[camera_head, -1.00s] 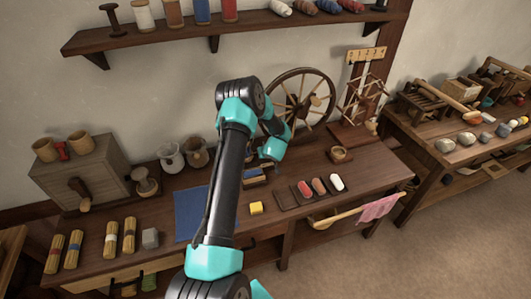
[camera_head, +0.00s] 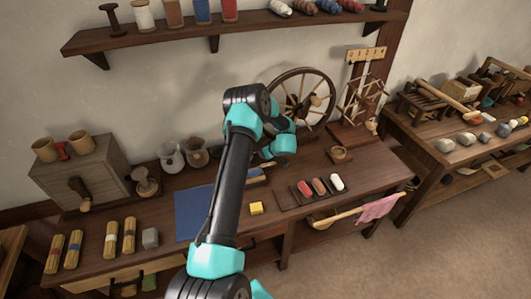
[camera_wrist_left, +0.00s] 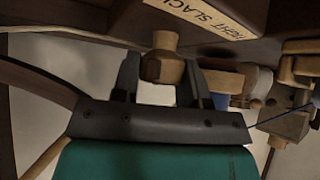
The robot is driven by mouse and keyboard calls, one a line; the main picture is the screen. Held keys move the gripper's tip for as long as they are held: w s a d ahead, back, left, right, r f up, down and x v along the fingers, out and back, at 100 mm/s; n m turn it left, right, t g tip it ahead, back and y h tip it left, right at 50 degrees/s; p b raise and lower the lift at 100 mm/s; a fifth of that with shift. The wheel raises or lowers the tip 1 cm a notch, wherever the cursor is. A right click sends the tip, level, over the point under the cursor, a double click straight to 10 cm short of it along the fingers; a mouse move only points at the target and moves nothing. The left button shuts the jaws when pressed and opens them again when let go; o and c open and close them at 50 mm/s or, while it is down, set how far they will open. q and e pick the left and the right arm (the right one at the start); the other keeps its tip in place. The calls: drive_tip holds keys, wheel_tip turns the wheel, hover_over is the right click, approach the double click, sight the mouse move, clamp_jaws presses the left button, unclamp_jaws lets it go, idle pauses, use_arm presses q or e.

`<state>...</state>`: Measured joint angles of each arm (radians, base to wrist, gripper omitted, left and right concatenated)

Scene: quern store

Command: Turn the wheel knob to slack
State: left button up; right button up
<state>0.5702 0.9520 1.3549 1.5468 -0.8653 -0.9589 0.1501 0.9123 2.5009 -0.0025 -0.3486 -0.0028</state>
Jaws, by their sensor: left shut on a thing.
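The spinning wheel (camera_head: 322,88) stands at the back of the table in the head view, its lower part partly hidden by my left arm. In the left wrist view a small wooden knob (camera_wrist_left: 162,62) sits between the two dark fingers of my left gripper (camera_wrist_left: 158,78), which is shut on it. A pale label (camera_wrist_left: 212,17) beside the knob reads "SLACK", with part of another word ending in "GHT". In the head view the knob and my left fingertips cannot be made out. My right gripper is in neither view.
A wooden yarn winder (camera_head: 362,100) stands just right of the wheel. A shelf (camera_head: 140,40) runs above.

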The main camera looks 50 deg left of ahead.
use_arm(q)
drive_tip(key=o, duration=0.9)
drive_tip(key=shift+c, duration=0.2)
drive_tip(key=v, duration=1.7)
drive_tip(key=shift+r, duration=0.2)
drive_tip(key=shift+s+d+f, duration=0.1)
drive_tip(key=shift+d, duration=0.1)
